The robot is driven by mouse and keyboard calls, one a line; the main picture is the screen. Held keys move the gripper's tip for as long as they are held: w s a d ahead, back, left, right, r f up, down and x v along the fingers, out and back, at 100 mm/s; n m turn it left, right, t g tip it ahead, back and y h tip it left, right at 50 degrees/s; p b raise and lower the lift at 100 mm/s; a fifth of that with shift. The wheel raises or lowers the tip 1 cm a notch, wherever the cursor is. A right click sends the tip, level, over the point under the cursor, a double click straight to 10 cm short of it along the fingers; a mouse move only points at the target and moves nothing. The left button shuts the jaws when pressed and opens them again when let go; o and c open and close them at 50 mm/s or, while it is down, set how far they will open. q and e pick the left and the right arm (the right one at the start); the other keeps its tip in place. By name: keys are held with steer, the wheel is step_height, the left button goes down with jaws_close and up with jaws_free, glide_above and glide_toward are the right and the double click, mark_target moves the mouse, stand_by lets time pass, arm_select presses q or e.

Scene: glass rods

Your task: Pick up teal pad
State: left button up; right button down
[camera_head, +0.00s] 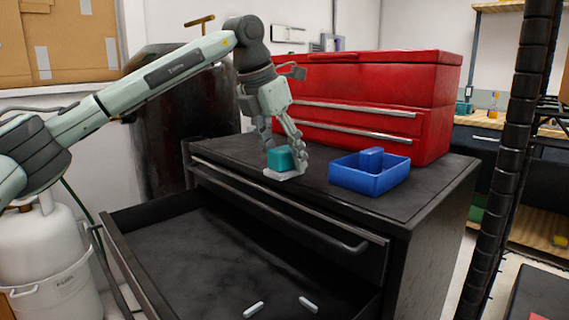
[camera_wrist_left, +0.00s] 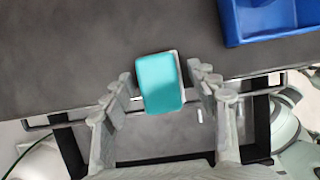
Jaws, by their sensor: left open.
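The teal pad (camera_head: 281,159) sits on a thin pale base at the front edge of the black cabinet's top. It also shows in the left wrist view (camera_wrist_left: 159,82) as a rounded teal block, with the pale base visible along its right side. My left gripper (camera_head: 284,152) points down over the pad and is open. In the left wrist view its fingers (camera_wrist_left: 161,92) stand to either side of the pad's near part, with a gap on both sides. My right gripper is not in view.
A blue tray (camera_head: 372,184) with a blue block in it stands right of the pad. A red toolbox (camera_head: 435,100) stands behind. The cabinet's drawer (camera_head: 190,262) is open below, with two small pale rods inside. A dark post (camera_head: 512,150) rises at right.

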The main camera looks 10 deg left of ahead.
mark_target(284, 148)
arm_select(q)
steer(key=c, duration=1.3)
steer(key=shift+r, duration=0.1)
